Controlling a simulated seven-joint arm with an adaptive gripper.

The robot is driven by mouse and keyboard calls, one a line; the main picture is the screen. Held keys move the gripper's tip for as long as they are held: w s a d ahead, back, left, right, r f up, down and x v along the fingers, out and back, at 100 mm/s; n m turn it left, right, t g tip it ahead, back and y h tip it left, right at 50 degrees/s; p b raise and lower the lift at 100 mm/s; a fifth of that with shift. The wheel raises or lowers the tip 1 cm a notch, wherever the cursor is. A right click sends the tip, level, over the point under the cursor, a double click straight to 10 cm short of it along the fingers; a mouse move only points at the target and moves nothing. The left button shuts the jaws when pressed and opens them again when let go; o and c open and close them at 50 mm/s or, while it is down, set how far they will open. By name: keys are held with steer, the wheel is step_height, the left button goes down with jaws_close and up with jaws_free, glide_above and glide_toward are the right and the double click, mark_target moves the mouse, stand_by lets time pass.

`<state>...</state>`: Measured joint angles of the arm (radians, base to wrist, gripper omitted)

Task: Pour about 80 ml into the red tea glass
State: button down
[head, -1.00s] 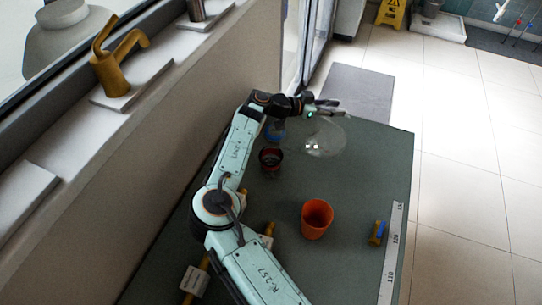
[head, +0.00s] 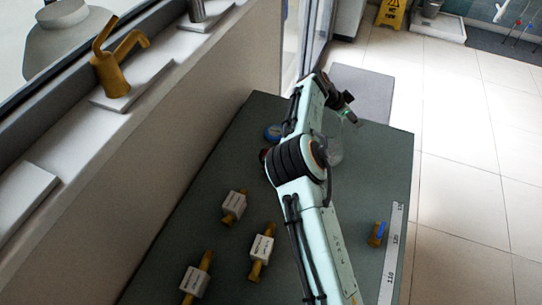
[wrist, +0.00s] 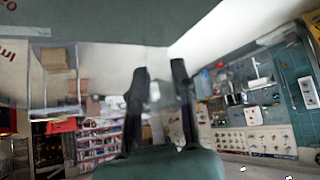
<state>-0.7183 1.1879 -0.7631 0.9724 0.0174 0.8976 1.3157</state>
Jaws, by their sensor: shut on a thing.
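My gripper (head: 352,117) is at the far end of the table, and its two dark fingers (wrist: 161,90) show in the wrist view. They are shut on a clear, see-through vessel, which shows faintly between them (wrist: 160,100). In the head view the clear vessel (head: 336,150) is a pale patch beside and below my gripper; its outline, tilt and contents cannot be made out. A dark glass with a reddish look (head: 263,157), apparently the red tea glass, is almost wholly hidden behind my arm's elbow.
A blue-rimmed round item (head: 273,132) sits near the far left of the table (head: 385,165). Several brass fittings with white tags (head: 262,245) lie at the near left. A small brass-and-blue piece (head: 377,233) lies by the white ruler strip (head: 392,255) on the right.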

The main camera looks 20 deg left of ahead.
steer(key=shift+w+d+f+g+y, duration=0.4)
steer(key=shift+d+f+y, duration=0.05)
steer(key=shift+f, duration=0.2)
steer(key=shift+w+d+f+g+y, duration=0.35)
steer(key=shift+d+f+g+y, duration=0.1)
steer(key=shift+f, duration=0.15)
steer(key=shift+w+d+f+g+y, duration=0.15)
steer(key=shift+f+g+y, duration=0.1)
steer(key=shift+f, duration=0.2)
steer(key=shift+w+d+f+g+y, duration=0.1)
steer(key=shift+f+y, duration=0.15)
steer(key=shift+f, duration=0.15)
steer(key=shift+r, duration=0.1)
stand_by(0.5)
